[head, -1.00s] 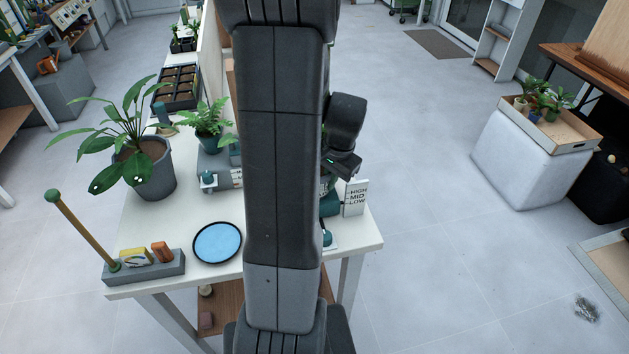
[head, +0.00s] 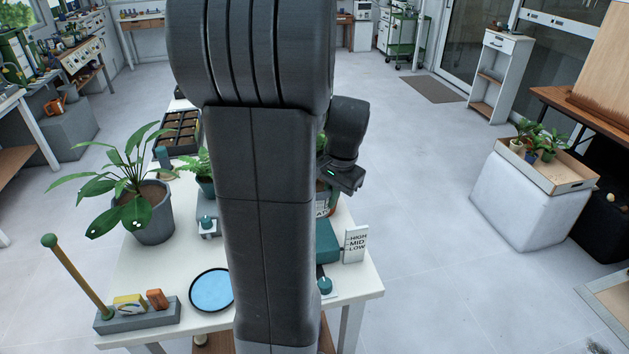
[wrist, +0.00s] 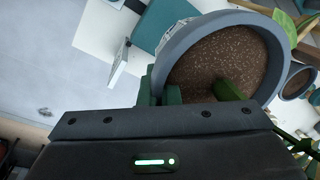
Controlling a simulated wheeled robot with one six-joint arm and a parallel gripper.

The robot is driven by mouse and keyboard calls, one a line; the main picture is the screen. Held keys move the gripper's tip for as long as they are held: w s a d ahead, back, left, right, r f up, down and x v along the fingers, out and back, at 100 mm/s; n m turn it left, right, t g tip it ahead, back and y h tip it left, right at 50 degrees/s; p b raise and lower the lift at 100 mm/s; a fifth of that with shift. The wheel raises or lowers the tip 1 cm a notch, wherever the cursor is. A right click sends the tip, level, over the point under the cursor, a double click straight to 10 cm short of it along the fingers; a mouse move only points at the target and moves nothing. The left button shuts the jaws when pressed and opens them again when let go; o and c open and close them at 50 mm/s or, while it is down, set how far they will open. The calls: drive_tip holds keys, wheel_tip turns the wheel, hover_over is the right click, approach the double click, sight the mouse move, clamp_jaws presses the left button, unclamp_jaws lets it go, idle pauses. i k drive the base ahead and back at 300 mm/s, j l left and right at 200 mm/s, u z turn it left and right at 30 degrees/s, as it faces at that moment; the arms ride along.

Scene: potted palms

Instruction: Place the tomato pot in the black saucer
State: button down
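The tomato pot (wrist: 160,70) is a grey pot with dark soil and a thick green stem, large in the wrist view. In the head view my arm mostly hides it, and a bit of its label (head: 322,208) shows; the full word is not readable. My gripper (wrist: 158,95) has green fingers close together at the pot's left rim and appears shut on its wall; the contact is partly hidden. In the head view my gripper (head: 342,180) is right of the arm, over the table's far right. The black saucer (head: 190,291), black-rimmed and blue inside, lies empty on the near table, left of my arm.
A big leafy plant in a grey pot (head: 152,222) stands behind the saucer. A grey holder (head: 140,318) with a stick and sponges sits left of it. A HIGH-MID-LOW sign (head: 355,244) stands beside a teal block (head: 328,242) at right. Table between plant and saucer is clear.

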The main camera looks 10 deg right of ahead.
sight(218, 291)
drive_tip(key=k, duration=1.5)
